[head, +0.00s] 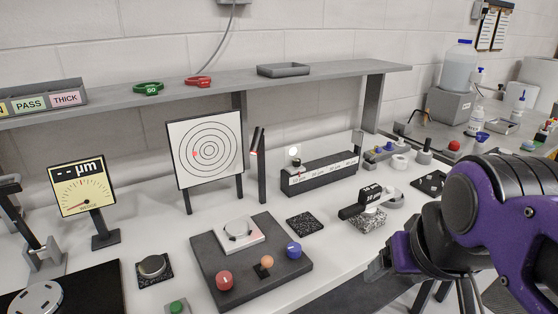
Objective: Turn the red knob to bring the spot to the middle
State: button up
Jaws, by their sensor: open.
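The red knob (224,280) sits at the front left of a dark grey fixture plate (208,253). A blue knob (294,250) is at the plate's right side, and an orange ball on a small black mount (266,263) stands between them. A round mirror-like disc on a pale square block (238,231) is at the plate's back. The white target board (208,150) with black rings stands behind. A red spot (194,154) lies left of its ring centre and slightly low. My gripper (376,270) is open, right of the plate and apart from the knobs; its fingertips are only partly visible.
A yellow dial gauge (82,190) stands at left. A black textured pad (305,224) and a dark block on a grey stone-like base (368,219) lie right of the plate. A long black block (320,177) is behind. A shelf (330,77) spans the back.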

aim_at(224, 279)
jog(key=j+u, duration=0.1)
jog(key=u, duration=1.05)
jog(key=l, duration=0.1)
jog(key=z, duration=1.15)
jog(key=k+u, duration=0.1)
jog(key=u, duration=1.05)
jog(key=z, duration=0.3)
jog(key=i+l, duration=0.05)
